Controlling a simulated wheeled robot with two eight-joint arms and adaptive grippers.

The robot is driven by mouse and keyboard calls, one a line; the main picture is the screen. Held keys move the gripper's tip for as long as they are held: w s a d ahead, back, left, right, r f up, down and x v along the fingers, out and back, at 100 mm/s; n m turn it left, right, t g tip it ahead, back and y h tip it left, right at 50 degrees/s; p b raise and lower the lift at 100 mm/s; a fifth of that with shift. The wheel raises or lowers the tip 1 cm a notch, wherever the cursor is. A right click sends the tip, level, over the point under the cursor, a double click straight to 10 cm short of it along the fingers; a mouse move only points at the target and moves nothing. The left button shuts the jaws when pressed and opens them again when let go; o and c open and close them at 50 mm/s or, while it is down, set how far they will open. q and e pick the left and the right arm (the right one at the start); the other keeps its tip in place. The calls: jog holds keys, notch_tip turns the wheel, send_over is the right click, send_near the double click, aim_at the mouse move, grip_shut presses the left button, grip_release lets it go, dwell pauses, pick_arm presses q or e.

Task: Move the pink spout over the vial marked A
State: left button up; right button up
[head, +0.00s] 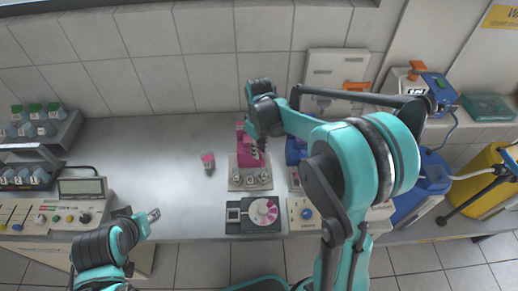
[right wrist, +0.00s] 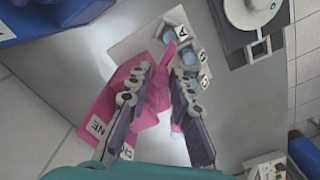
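The pink dispenser (head: 243,146) stands on a pale base plate (head: 235,164) on the bench. Its pink spout (right wrist: 168,52) reaches toward the vials in the right wrist view. The vial marked A (right wrist: 169,36) is beside the spout tip; two more labelled vials (right wrist: 190,58) follow in the row. My right gripper (right wrist: 160,64) has its fingers on either side of the spout; whether both touch it is unclear. It hides part of the dispenser in the head view (head: 254,133). My left gripper (head: 153,214) is low at the bench's front edge, away from the dispenser; its fingers are too small to read.
A small pink-labelled bottle (head: 208,162) stands left of the dispenser. A device with a round dial (head: 263,211) sits in front of it. A rack of bottles (head: 38,130) and a meter (head: 82,187) are at left. The bench between is clear.

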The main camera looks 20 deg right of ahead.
jog(key=shift+o, duration=0.9)
notch_tip(320, 180, up, 12)
jog(key=s+f+m+t+b, duration=0.2)
jog(key=s+f+m+t, duration=0.1)
jog(key=s, duration=0.5)
jog(key=s+f+m+t+b, duration=0.3)
jog(key=s+f, duration=0.3)
jog(key=s, duration=0.3)
jog(key=shift+a+f+t, duration=0.15)
jog(key=shift+a+t, duration=0.25)
jog(key=shift+t, duration=0.2)
